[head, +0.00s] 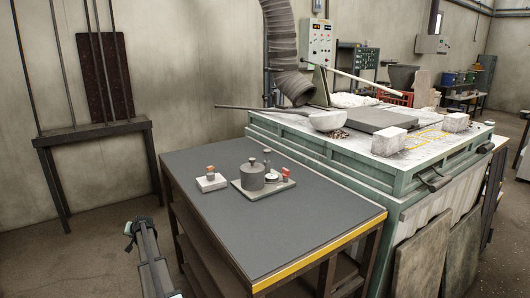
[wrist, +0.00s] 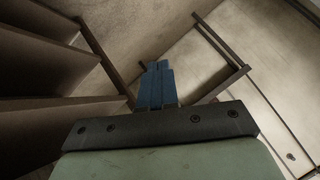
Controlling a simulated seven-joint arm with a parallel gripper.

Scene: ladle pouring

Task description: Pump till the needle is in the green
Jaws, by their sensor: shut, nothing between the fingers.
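A dark cylinder with a knob on top (head: 253,176), which looks like the pump, stands on a flat grey base plate (head: 254,196) on the dark table. A small white round dial (head: 271,178) sits beside it on the same plate; its needle and any green zone are too small to read. A small red-topped part (head: 286,173) is at that plate's right end. My gripper (wrist: 157,85) shows in the wrist view with its blue fingers together and empty. It is away from the pump, and the wrist view shows only floor, wall and furniture legs.
A separate pale block with a red-topped part (head: 211,180) lies left of the pump plate. The dark table (head: 310,215) is otherwise clear, with a yellow front edge. A green-framed bench (head: 330,160) with a ladle (head: 325,121) adjoins its right side.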

